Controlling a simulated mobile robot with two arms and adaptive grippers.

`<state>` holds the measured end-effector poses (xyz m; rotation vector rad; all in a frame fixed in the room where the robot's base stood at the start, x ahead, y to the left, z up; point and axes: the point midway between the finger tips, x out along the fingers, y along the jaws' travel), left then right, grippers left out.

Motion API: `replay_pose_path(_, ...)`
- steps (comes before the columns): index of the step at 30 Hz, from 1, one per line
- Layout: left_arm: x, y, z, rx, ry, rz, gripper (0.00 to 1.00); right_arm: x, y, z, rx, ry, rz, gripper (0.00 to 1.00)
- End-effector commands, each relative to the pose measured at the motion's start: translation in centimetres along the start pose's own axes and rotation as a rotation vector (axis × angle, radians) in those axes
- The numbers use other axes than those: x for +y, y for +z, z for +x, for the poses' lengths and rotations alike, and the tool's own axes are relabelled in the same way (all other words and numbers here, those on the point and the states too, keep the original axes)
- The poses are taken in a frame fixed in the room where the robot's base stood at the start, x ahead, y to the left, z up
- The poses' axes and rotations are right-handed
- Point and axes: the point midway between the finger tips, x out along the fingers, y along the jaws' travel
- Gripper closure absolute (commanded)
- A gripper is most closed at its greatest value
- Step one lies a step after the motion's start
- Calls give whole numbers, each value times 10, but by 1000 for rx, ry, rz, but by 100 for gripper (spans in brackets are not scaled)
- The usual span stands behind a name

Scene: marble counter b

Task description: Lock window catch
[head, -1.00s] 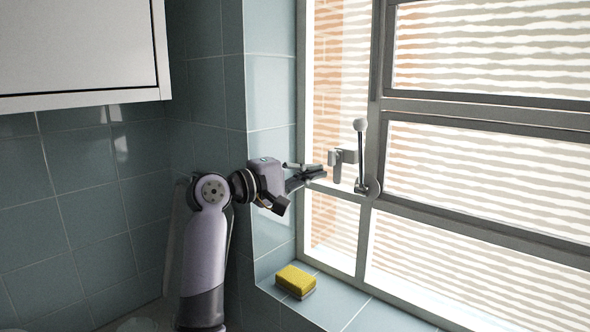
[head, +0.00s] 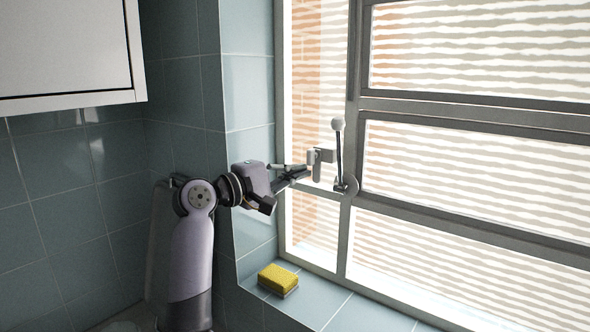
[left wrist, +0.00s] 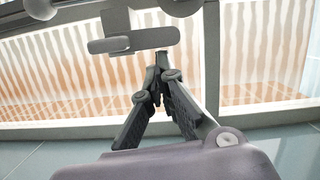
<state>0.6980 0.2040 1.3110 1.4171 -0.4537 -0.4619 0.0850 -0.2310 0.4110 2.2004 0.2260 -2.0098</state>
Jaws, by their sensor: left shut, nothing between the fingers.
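The window catch (head: 340,150) is a thin metal lever with a round pale knob at its top. It stands nearly upright from a round pivot on the window frame. Just left of it is a grey metal bracket (head: 320,158) with a downward tab. My left gripper (head: 306,171) is shut and empty, its tips just left of and slightly below the bracket. In the left wrist view the closed fingertips (left wrist: 160,72) point at the flat grey bar of the bracket (left wrist: 135,40); contact cannot be told. My right gripper is not in view.
A yellow sponge (head: 278,279) lies on the tiled sill (head: 345,308) below the gripper. A white cabinet (head: 65,50) hangs at upper left. Tiled wall (head: 250,90) stands close behind my left arm. The sill right of the sponge is clear.

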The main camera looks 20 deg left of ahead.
Motion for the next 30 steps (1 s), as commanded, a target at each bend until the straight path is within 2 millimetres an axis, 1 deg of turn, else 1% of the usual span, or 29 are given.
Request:
replay_pose_path(17, -4, 5, 1, -1, 29, -116, 100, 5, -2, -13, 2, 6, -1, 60)
replay_pose_path(23, -6, 9, 2, -2, 52, -213, 100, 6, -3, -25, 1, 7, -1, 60)
replay_pose_path(30, -11, 19, 5, -2, 100, -414, 100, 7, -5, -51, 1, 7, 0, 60)
